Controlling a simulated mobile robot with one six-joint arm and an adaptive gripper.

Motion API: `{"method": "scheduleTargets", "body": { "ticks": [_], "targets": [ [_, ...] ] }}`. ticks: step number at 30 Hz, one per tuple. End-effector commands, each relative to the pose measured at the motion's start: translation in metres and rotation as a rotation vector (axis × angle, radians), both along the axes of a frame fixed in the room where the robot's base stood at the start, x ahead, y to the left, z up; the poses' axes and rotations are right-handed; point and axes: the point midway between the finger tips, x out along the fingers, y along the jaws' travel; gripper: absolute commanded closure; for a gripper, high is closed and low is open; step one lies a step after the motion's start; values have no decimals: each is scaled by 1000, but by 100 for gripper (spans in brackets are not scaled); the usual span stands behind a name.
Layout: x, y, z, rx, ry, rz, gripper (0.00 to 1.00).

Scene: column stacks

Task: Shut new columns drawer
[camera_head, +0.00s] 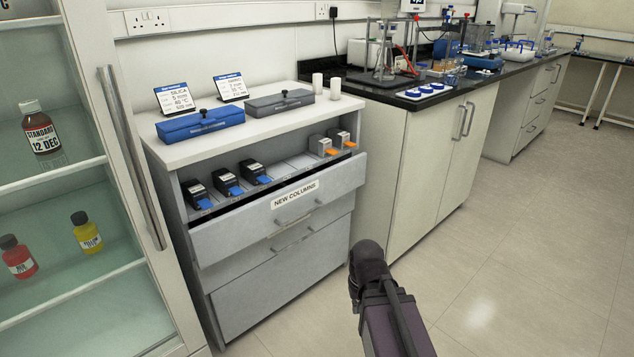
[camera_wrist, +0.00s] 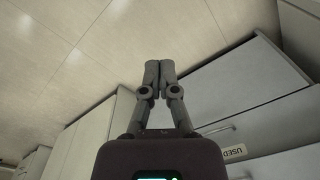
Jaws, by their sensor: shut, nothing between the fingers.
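The drawer labelled NEW COLUMNS (camera_head: 285,203) is the top drawer of the grey-white cabinet. Its front stands out from the cabinet body, with a dark gap behind its top edge, so it is partly open. A bar handle shows on its front. My gripper (camera_wrist: 158,75) is shut and empty in the wrist view, its two fingertips together. In the head view my arm reaches up from the bottom, right of the cabinet's lower drawers; the fingers cannot be made out there. The wrist view also shows a drawer front labelled USED (camera_wrist: 233,152), upside down.
Cartridges with blue tabs (camera_head: 227,182) and orange tabs (camera_head: 322,146) sit behind the drawer front. A blue case (camera_head: 200,124) and a grey case (camera_head: 280,103) lie on the cabinet top. A glass-door cabinet (camera_head: 70,200) stands at left. Open floor (camera_head: 480,300) lies at right.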

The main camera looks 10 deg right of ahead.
Motion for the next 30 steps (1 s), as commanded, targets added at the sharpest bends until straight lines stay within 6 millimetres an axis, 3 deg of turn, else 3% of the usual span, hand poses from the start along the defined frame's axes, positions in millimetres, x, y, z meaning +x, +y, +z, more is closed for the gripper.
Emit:
{"method": "scheduleTargets", "body": {
  "ticks": [8, 18, 24, 30],
  "targets": [
    [43, 24, -1, 201, -99, -33, 100],
    [134, 54, 29, 637, -327, -187, 100],
    [189, 52, 63, 896, -465, -325, 100],
    [239, 30, 101, 1140, -589, -493, 100]
  ]
}}
